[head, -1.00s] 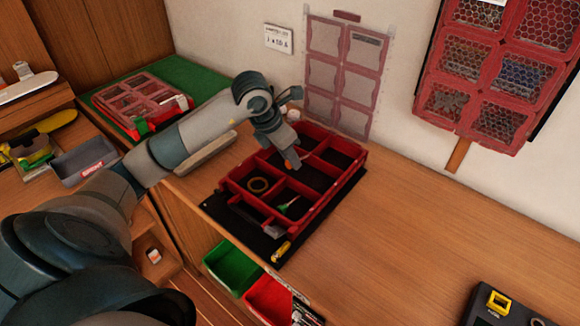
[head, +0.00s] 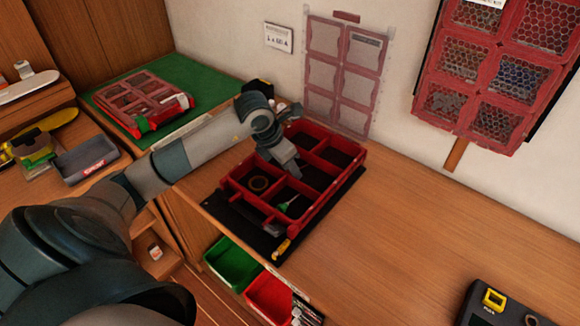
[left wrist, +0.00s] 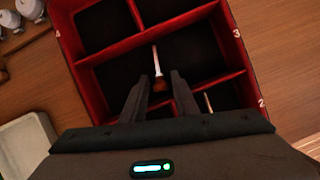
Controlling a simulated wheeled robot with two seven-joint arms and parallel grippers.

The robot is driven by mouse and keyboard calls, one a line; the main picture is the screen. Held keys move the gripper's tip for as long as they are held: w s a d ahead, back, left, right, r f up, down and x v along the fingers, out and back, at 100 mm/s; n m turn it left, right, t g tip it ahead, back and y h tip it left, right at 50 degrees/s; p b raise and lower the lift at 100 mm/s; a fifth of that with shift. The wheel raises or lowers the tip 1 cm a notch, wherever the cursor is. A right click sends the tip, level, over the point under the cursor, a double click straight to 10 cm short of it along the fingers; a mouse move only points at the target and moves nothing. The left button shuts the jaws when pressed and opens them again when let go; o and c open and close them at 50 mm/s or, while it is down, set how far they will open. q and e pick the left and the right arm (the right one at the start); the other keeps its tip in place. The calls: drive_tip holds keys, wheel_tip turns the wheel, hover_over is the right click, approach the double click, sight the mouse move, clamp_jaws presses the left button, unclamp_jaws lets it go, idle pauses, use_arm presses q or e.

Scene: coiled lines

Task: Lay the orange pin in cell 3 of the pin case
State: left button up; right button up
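The red pin case (head: 313,209) lies on a dark mat on the bench. In the left wrist view, its rim (left wrist: 243,53) bears the numbers 4, 3 and 2. The orange pin (left wrist: 158,72), with a pale shaft and a dark orange head, shows inside the cell beside the 3. My left gripper (head: 291,172) reaches down into the case. In the left wrist view its fingers (left wrist: 160,82) stand apart on either side of the pin's head, with gaps showing. I cannot tell whether the pin lies flat on the floor. My right gripper is not in view.
A green-handled pin (head: 288,204) and a tan ring (head: 258,184) lie in other cells. Green (head: 232,262) and red (head: 268,298) bins sit below the bench front. A mesh panel (head: 340,75) stands behind the case.

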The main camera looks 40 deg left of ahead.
use_arm(q)
drive_tip(key=shift+o, duration=0.7)
drive_tip(key=shift+r, duration=0.15)
drive_tip(key=shift+s+a+r, duration=0.1)
drive_tip(key=shift+s+r, duration=0.05)
drive_tip(key=shift+r, duration=0.3)
drive_tip(key=b+v, duration=0.2)
drive_tip(key=v, duration=0.9)
drive_tip(key=shift+b, duration=0.35)
drive_tip(key=shift+s, duration=0.1)
